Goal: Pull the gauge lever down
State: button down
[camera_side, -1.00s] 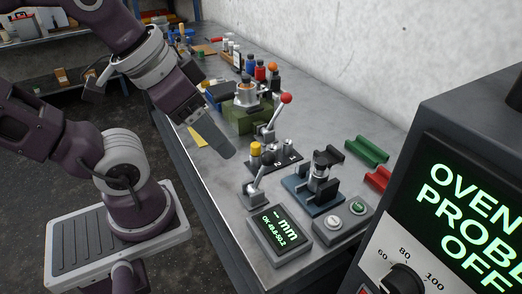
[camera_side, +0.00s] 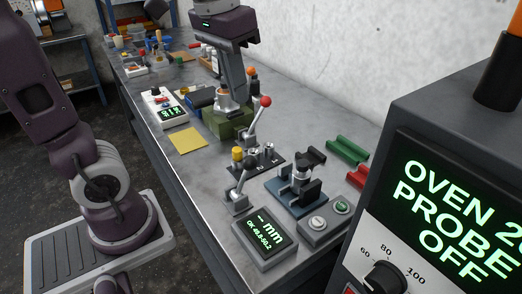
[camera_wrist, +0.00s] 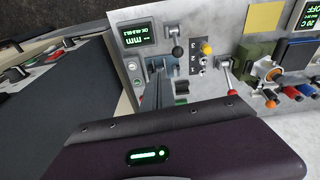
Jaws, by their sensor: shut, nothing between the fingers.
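The gauge (camera_side: 265,238) is a grey box whose green display reads "-- mm". It stands at the near edge of the bench and also shows at the top of the wrist view (camera_wrist: 139,34). Its lever (camera_side: 241,186) rises from a grey base behind the box and stands raised, leaning slightly. In the wrist view the lever's dark knob (camera_wrist: 177,52) is visible. My gripper (camera_side: 240,90) is shut and empty, pointing down over the bench, farther back than the lever and apart from it. In the wrist view the long fingers extend up near the blue fixture.
A second lever with a red knob (camera_side: 265,101) stands by the green block (camera_side: 222,122). A numbered rack (camera_side: 262,164) with a yellow-topped piece sits close behind the gauge lever. A blue fixture (camera_side: 293,193) and button box (camera_side: 325,224) stand to the right. A yellow sheet (camera_side: 188,140) lies left.

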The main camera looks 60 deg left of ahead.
jog(key=w+a+f+g, duration=0.2)
jog(key=w, duration=0.4)
jog(key=w+a+f+g, duration=0.1)
jog(key=w+a+g, duration=0.1)
jog(key=w, duration=0.3)
jog(key=w+a+f+n+g, duration=0.1)
jog(key=w+a+f+g, duration=0.2)
jog(key=w+f, duration=0.3)
notch_tip(320, 180, down, 4)
jog(key=shift+w+f+g, duration=0.15)
jog(key=shift+w+g, duration=0.15)
jog(key=shift+w, duration=0.1)
send_near(245, 177)
jog(key=shift+w+a+f, duration=0.55)
jog(key=shift+w+f, duration=0.15)
jog(key=shift+f, duration=1.2)
jog(key=shift+s+r, duration=0.1)
